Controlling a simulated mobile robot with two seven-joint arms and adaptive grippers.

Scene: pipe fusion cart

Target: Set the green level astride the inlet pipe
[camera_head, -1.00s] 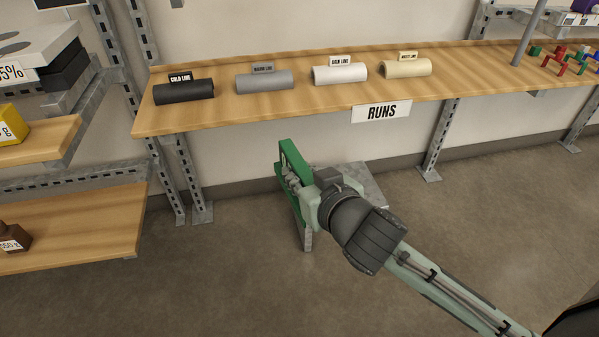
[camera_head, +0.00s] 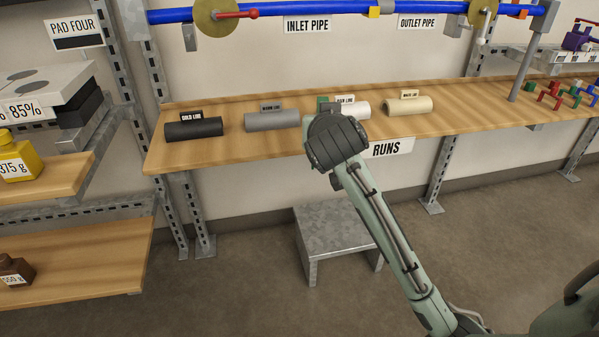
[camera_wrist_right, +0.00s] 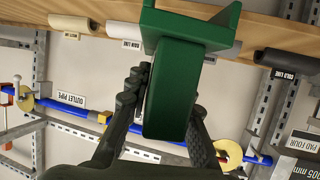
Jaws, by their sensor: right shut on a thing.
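The green level (camera_wrist_right: 172,90) fills the middle of the right wrist view, with a flanged end nearest the shelf edge. My right gripper (camera_wrist_right: 168,100) is shut on it, one finger on each side. The inlet pipe (camera_head: 300,11) is the blue pipe along the top, above the INLET PIPE sign (camera_head: 307,26). The level is apart from it, lower, in front of the shelf. My left gripper is not in view.
A wooden shelf (camera_head: 230,148) holds a black, a grey, a white and a cream roll. A brass disc with a red handle (camera_head: 216,15) sits on the pipe at left. A grey step stool (camera_head: 335,228) stands on the floor below.

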